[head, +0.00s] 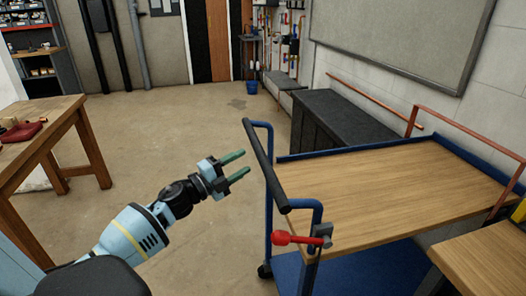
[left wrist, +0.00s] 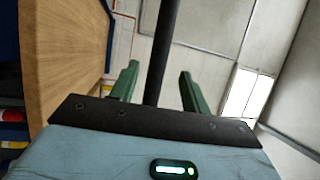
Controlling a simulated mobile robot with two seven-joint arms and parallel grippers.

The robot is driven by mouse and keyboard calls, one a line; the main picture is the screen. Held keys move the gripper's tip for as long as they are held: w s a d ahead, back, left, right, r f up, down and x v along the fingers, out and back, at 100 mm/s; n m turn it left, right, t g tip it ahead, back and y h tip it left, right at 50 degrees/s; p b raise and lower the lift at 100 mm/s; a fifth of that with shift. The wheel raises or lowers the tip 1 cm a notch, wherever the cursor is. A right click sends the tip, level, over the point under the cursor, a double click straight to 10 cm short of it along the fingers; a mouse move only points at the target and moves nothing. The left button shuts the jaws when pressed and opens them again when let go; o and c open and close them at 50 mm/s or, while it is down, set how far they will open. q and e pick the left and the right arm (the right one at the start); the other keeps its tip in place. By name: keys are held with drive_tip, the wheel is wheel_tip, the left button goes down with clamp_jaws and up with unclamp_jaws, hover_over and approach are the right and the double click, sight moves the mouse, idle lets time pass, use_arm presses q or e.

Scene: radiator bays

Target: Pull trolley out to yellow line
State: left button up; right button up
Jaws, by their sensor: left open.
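The trolley (head: 390,190) has a wooden top, a blue frame and a lower blue deck. Its black push handle (head: 264,165) stands at its left end, facing my left arm. A red-knobbed lever (head: 283,238) sits on the frame below the handle's near end. My left gripper (head: 245,162) is open, its green fingers pointing at the handle from the left, a little short of it in the head view. In the left wrist view the handle bar (left wrist: 163,50) shows between the two fingers; contact cannot be told. My right gripper is not in view. No yellow line shows.
A wooden workbench (head: 40,135) stands at the left. A dark low cabinet (head: 335,125) and a copper pipe run along the right wall behind the trolley. Another wooden surface (head: 490,265) is at the near right. The floor (head: 160,130) between is clear; a blue bucket (head: 252,87) stands far back.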

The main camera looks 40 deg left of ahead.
sight(260, 152)
use_arm(q)
drive_tip(key=shift+p+x, duration=0.35)
drive_tip(key=shift+x, duration=3.55)
drive_tip(key=shift+a, duration=0.1)
clamp_jaws()
